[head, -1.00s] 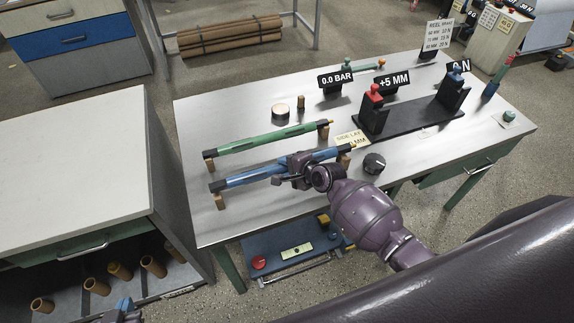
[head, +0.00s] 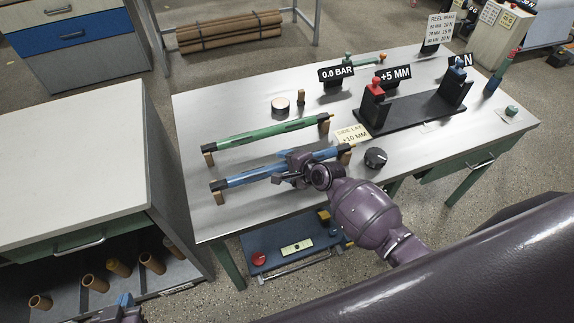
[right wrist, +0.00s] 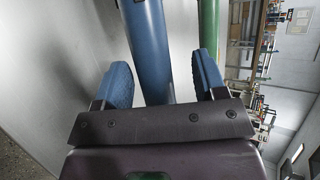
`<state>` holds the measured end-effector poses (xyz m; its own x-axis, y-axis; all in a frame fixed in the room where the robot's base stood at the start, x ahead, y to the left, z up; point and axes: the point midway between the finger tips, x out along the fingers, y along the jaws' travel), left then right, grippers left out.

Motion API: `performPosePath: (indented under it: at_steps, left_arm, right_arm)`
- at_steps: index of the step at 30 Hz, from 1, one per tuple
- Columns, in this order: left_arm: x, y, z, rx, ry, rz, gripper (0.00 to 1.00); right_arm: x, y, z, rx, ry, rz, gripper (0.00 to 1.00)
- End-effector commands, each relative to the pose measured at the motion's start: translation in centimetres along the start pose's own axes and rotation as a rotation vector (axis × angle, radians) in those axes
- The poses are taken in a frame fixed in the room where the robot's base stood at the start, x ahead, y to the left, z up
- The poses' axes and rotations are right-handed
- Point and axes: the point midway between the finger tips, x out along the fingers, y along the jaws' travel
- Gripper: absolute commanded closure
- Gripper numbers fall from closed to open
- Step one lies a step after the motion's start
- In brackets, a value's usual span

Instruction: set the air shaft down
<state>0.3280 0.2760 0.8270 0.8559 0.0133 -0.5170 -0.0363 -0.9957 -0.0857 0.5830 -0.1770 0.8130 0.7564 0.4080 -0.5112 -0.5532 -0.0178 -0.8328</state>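A blue shaft (head: 246,177) with dark ends lies across two small wooden supports near the front edge of the metal table (head: 215,226). A green shaft (head: 262,135) lies parallel behind it on its own supports. My right gripper (head: 290,168) is at the middle of the blue shaft. In the right wrist view the blue shaft (right wrist: 148,45) runs between the two blue fingers of my right gripper (right wrist: 163,80), with gaps beside it, so the gripper is open. My left gripper (head: 124,302) shows only partly at the bottom left; its fingers are unclear.
A black stand (head: 410,118) with red and blue knobs is at the right. A black dial (head: 376,158) and a side lay card (head: 351,134) lie near the shaft's right end. A white-topped cabinet (head: 75,160) stands left. The table's left back is clear.

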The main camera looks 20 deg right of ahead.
Motion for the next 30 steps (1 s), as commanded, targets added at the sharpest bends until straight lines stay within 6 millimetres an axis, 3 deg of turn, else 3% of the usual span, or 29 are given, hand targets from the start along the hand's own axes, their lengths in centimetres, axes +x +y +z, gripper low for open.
performPosePath:
  at_steps: [11, 30]
  left_arm:
    - [-0.1, 0.0, 0.0, 0.0, -0.001, 0.0, 1.0]
    - [-0.9, -0.2, -1.1, -0.001, -0.002, -0.001, 1.0]
  right_arm:
    - [-0.6, 0.3, -0.1, 0.002, 0.001, 0.007, 0.35]
    - [-9.9, 0.1, 0.0, 0.001, 0.001, 0.002, 0.35]
